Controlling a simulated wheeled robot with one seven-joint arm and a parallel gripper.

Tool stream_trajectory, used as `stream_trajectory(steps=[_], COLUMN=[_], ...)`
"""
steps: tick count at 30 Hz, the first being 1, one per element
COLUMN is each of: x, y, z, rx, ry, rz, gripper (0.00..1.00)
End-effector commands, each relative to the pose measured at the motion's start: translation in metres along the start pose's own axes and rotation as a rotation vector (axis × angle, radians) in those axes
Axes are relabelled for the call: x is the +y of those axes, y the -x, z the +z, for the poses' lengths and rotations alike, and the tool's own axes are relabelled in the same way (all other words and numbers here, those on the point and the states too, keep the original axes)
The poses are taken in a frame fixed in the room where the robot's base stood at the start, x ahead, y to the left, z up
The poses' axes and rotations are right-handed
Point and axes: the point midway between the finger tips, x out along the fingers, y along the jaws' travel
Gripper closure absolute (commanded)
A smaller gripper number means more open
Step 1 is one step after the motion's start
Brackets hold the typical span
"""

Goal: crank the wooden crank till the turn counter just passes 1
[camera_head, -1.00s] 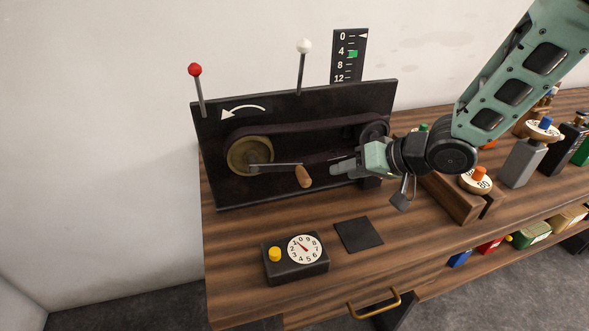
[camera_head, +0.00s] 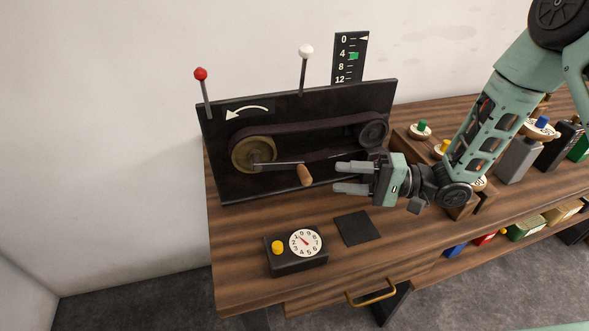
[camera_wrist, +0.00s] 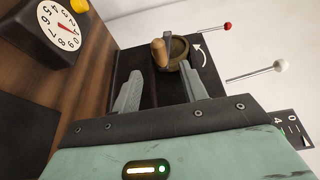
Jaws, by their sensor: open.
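The wooden crank handle (camera_head: 305,175) sits on a metal arm at the brass wheel (camera_head: 253,154), pointing right of the wheel's centre. It also shows in the wrist view (camera_wrist: 160,54), ahead and between my fingers. My gripper (camera_head: 345,177) is open and empty, a short way right of the handle and apart from it. The turn counter (camera_head: 303,243) is a white dial with a red needle on a dark box with a yellow button (camera_head: 277,247). Its needle points to the upper left; the exact digit is too small to be sure of.
A dark belt (camera_head: 310,135) runs from the brass wheel to a small pulley (camera_head: 373,133) on the black panel. A white arrow (camera_head: 247,111) curves leftward. Red (camera_head: 201,74) and white (camera_head: 305,51) knobbed levers rise above. A dark pad (camera_head: 357,228) lies flat on the table.

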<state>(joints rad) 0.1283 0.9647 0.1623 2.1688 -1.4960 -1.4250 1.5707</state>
Motion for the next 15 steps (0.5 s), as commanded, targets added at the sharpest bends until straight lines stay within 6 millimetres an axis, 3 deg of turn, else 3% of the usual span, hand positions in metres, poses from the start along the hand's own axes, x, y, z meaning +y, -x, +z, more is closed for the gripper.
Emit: stream_trajectory(steps=[9, 15], x=[-0.003, -0.002], y=[-0.067, -0.097], z=[0.001, 0.000], rx=[-0.003, -0.001], ry=[0.000, 0.001], rz=[0.000, 0.001], gripper=[0.57, 0.57])
